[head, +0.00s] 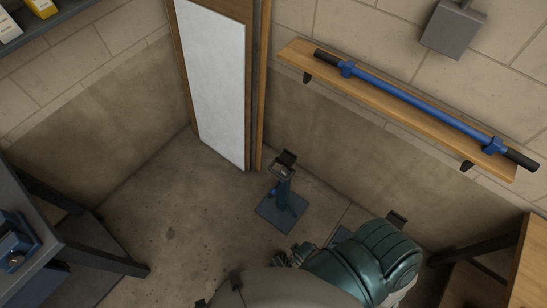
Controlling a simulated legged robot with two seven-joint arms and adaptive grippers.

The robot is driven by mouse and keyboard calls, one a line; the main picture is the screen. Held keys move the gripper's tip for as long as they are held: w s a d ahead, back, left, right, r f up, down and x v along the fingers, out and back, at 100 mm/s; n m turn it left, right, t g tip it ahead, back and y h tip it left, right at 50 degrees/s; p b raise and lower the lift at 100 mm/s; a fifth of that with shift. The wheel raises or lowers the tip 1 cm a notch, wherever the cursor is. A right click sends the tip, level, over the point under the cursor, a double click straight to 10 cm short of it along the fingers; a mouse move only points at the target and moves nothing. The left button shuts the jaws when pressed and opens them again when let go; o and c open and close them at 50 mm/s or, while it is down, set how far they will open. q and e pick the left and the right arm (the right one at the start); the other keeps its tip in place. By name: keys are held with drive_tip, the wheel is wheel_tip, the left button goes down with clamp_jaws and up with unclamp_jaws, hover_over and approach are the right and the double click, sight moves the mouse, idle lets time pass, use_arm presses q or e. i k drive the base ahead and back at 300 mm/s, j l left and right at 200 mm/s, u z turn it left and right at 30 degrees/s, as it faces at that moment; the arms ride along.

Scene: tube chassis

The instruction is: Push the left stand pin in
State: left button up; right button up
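The left stand (283,200) is on the concrete floor near the wall. It has a blue square base, a short blue post and a dark cradle-like top (284,163). Its pin is too small to make out, so I cannot tell whether it is in or out. A second stand is mostly hidden behind my green body shell; a dark top piece (397,218) and a bit of blue base (341,236) show.
A wooden wall shelf (300,56) holds a long blue tube (420,102) with black ends. A white panel (213,80) stands in the corner. A dark workbench (60,245) is at left, a wooden table (528,265) at right. Floor left of the stand is clear.

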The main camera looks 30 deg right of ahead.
sight(272, 190)
drive_tip(key=k+z, duration=0.15)
drive_tip(key=z, duration=0.25)
drive_tip(key=k+l+z, duration=0.15)
drive_tip(key=z, duration=0.2)
